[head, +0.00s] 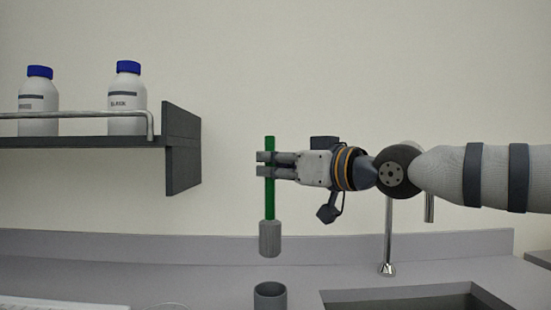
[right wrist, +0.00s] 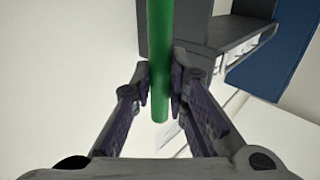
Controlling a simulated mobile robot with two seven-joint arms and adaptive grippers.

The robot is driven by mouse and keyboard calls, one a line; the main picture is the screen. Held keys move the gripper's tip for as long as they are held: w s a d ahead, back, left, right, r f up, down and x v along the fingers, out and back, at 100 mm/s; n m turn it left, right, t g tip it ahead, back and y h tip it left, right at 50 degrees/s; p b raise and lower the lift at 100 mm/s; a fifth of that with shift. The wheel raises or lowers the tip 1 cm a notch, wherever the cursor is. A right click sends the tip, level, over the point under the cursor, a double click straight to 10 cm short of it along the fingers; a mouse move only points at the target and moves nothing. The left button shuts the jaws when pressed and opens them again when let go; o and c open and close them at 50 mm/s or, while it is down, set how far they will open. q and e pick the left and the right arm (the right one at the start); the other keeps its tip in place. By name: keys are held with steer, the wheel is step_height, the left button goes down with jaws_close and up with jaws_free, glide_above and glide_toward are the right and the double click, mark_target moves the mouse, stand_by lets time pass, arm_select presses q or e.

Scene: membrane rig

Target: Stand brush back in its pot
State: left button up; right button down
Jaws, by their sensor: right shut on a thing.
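The brush has a green handle (head: 270,205) and a grey cylindrical head (head: 270,239) at its lower end. My right gripper (head: 266,164) is shut on the upper part of the green handle and holds the brush upright in the air. The handle also shows between the fingers in the right wrist view (right wrist: 159,60). The grey pot (head: 270,296) stands on the counter below, its open top facing up and its lower part cut off by the picture edge. The brush head hangs above the pot, apart from it. My left gripper is not in view.
A dark shelf (head: 183,150) with a rail holds two white bottles with blue caps (head: 127,98) at the left. A sink (head: 410,297) with a tap post (head: 388,240) is at the right. Grey counter (head: 215,285) around the pot is clear.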

mark_target(278, 228)
steer(key=shift+f, duration=5.75)
steer(key=c, duration=1.5)
jaws_free()
steer(key=shift+d, duration=0.1)
steer(key=v, duration=1.2)
